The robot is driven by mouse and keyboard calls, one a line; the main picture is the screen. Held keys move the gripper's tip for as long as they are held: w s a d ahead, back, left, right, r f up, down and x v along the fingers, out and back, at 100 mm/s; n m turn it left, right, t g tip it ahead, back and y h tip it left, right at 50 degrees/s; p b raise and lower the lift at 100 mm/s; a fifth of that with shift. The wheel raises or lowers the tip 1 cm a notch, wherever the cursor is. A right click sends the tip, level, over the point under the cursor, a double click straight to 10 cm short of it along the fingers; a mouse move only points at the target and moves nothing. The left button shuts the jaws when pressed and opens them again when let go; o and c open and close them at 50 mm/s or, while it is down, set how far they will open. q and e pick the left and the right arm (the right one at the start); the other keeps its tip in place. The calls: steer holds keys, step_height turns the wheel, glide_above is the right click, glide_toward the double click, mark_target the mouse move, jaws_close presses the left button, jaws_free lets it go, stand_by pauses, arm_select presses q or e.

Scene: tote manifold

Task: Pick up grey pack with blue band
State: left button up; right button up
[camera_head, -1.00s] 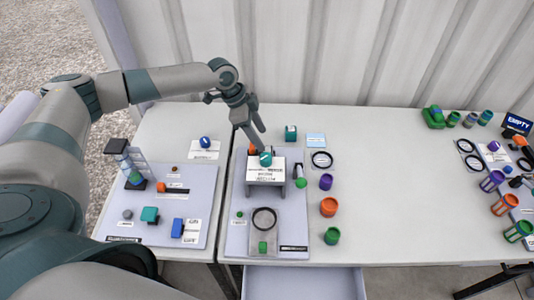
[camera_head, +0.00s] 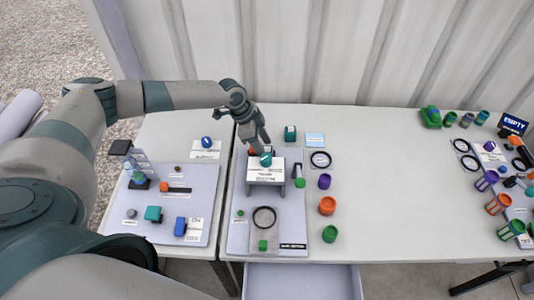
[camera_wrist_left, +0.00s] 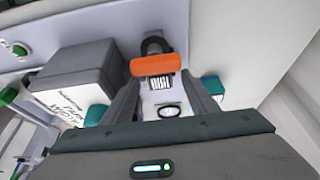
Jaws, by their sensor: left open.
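I cannot pick out a grey pack with a blue band for certain in either view. My left gripper (camera_head: 261,149) is open over the back of the middle board, just behind a grey stand with a white label (camera_head: 265,174). In the left wrist view, an orange piece with a dark loop (camera_wrist_left: 153,65) shows beyond and between my fingers (camera_wrist_left: 165,95), and nothing is held. The same stand appears on the left of that view (camera_wrist_left: 80,75). A teal piece (camera_head: 266,160) is at the stand's top. My right gripper is not in view.
A left board (camera_head: 205,190) holds a blue block (camera_head: 180,227), a teal block (camera_head: 153,214) and a clear rack. The table's centre right is clear.

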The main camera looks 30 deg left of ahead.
mark_target(267, 149)
arm_select(q)
steer(key=c, duration=1.2)
steer(key=shift+o, duration=0.2)
steer(key=shift+r+b, duration=0.35)
steer(key=shift+r, duration=0.1)
steer(key=r, duration=0.1)
steer(key=r+b, duration=0.2)
steer(key=shift+w+d+r, duration=0.15)
steer(key=shift+w+d, duration=0.1)
steer(key=shift+d, duration=0.1)
steer(key=w+d+r+b, duration=0.4)
steer(key=w+d+r, duration=0.2)
steer(key=w+d, duration=0.1)
steer(key=shift+d+r, duration=0.4)
steer(key=shift+d, duration=0.25)
